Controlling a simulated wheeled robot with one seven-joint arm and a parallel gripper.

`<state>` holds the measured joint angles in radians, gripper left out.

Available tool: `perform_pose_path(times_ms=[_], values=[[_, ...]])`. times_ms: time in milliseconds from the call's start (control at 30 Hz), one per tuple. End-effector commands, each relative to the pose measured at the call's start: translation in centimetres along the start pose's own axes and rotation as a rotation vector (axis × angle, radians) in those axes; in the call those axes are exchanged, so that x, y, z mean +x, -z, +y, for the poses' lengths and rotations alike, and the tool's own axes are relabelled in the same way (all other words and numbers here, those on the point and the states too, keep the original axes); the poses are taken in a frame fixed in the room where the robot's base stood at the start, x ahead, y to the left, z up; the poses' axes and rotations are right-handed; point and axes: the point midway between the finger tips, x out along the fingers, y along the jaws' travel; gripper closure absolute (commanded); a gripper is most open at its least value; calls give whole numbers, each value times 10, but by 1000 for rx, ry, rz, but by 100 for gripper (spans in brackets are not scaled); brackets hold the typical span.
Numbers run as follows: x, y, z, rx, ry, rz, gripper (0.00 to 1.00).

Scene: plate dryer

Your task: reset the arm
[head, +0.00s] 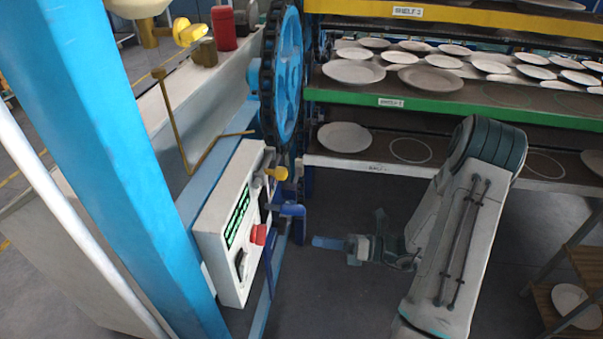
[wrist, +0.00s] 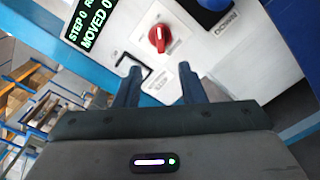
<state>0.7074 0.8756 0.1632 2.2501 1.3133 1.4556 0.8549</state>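My arm reaches in from the right of the head view. My gripper (head: 318,242) points left toward the control box, with a gap of dark floor showing between them. In the wrist view my gripper (wrist: 159,72) has two blue-grey fingers standing apart with nothing between them. The white control box (head: 213,240) has a green-lettered display (head: 238,218) and a red knob (head: 258,234). In the wrist view the red knob (wrist: 158,38) lies beyond the fingertips, untouched, with a blue round part (wrist: 214,3) at the top right.
A rack with plates (head: 354,72) on several shelves stands behind my arm. A large blue wheel (head: 286,75) and a blue post (head: 115,150) are on the left. A wooden stand (head: 545,300) with plates is at the lower right. Dark floor lies below the rack.

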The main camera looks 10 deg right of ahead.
Motion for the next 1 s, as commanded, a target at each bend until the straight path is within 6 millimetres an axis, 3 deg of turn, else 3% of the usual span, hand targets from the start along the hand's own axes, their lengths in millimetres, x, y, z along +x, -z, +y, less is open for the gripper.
perform_pose_path(times_ms=[167,267,600,1000], values=[[2,-1,5,-29,-6,29,64],[8,-1,19,-110,-26,112,64],[20,12,94,-626,-172,593,64],[-2,17,157,-1283,-406,1124,64]])
